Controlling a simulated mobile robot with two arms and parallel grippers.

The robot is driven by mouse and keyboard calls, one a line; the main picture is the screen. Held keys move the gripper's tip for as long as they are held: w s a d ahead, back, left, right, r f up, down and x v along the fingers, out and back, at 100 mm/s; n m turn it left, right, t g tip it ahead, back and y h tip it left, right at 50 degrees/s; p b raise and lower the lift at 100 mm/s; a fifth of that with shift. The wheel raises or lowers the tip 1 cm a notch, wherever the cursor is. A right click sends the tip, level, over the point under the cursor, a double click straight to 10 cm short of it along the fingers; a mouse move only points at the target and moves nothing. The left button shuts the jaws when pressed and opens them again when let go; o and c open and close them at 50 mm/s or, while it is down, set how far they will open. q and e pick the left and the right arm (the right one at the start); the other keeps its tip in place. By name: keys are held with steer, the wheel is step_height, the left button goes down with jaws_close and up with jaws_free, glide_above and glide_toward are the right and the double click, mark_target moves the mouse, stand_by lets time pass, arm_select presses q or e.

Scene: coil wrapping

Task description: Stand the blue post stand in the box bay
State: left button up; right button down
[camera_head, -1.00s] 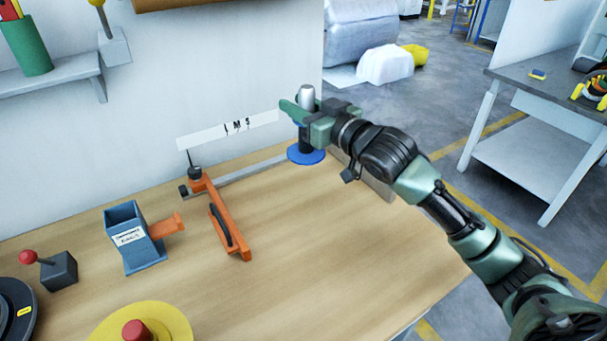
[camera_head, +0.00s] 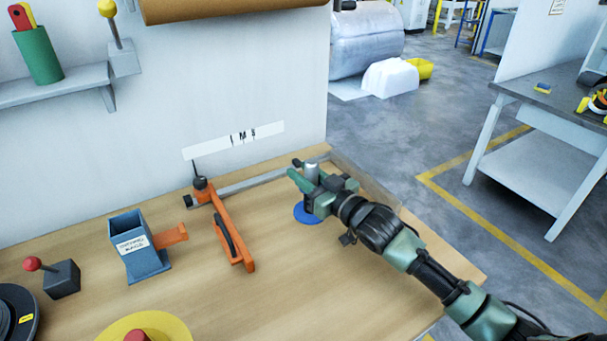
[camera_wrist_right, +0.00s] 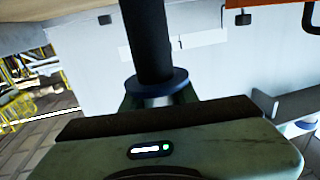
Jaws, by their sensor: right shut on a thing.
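The blue post stand has a round blue base (camera_head: 306,214), a dark post and a silver top (camera_head: 311,171). My right gripper (camera_head: 313,190) is shut around its post and holds it upright at the back right of the bench. In the right wrist view the dark post (camera_wrist_right: 148,40) and a blue collar (camera_wrist_right: 158,84) show at the gripper. I cannot tell whether the base touches the bench. No area is clearly marked as the box bay; a metal rail (camera_head: 245,181) runs along the back, meeting another edge at the right corner. My left gripper is out of view.
An orange lever tool (camera_head: 233,238) stands left of the stand, with a blue-grey box holder (camera_head: 138,247) further left. A yellow disc (camera_head: 170,328) is at the front. Bare bench top (camera_head: 290,285) lies between. A white ruled strip (camera_head: 235,140) is on the wall.

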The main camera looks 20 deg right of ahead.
steer(key=c, duration=0.6)
jaws_free()
steer(key=shift+f, duration=0.2)
steer(key=shift+b+v, duration=0.55)
steer(key=shift+v, duration=5.45)
steer(key=shift+r, duration=0.1)
